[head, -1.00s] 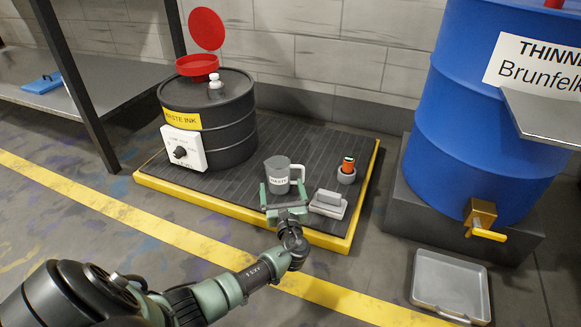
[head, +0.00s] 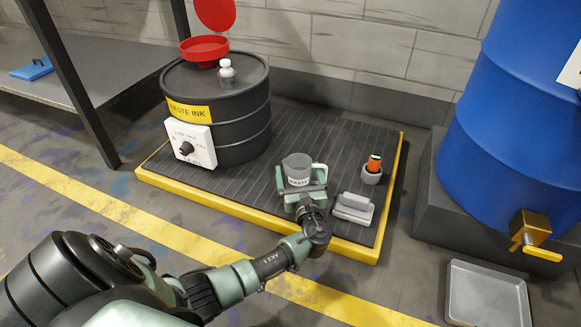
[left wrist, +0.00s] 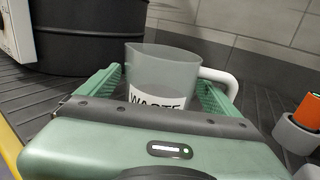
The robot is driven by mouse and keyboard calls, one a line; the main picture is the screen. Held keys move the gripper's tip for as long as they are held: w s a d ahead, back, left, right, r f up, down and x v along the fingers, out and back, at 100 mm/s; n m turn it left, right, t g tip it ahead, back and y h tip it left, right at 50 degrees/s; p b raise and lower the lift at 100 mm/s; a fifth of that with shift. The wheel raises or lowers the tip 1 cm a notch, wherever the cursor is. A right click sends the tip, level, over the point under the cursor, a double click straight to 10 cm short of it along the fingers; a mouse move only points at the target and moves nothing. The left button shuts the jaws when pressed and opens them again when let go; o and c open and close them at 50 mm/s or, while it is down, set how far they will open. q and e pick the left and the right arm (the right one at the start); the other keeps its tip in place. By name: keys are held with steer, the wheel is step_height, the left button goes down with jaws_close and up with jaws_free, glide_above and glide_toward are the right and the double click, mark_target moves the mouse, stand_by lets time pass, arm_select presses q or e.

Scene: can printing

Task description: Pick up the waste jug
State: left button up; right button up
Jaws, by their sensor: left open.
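The waste jug (head: 297,168) is a grey cup with a white handle and a white "WASTE" label. It stands upright on the dark ribbed platform (head: 240,188). In the left wrist view the jug (left wrist: 160,72) sits between the two green fingers, with its handle to the right. My left gripper (head: 301,190) is open around the jug, one finger on each side; it also shows in the left wrist view (left wrist: 163,100). The jug's lower part is hidden behind the gripper body. I cannot tell whether the fingers touch it. My right gripper is not in view.
A black waste ink drum (head: 238,110) with a red funnel (head: 204,50) stands left of the jug. A grey block on a tray (head: 353,208) and a small cup with an orange item (head: 372,170) are to the right. A blue drum (head: 510,130) stands farther right.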

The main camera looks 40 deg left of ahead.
arm_select(q)
steer(key=shift+w+a, duration=0.2)
steer(key=shift+w, duration=0.1)
steer(key=shift+d+r, duration=0.1)
steer(key=shift+c, duration=0.5)
steer(key=c, duration=1.5)
steer(key=shift+c, duration=1)
steer(key=shift+r, duration=0.15)
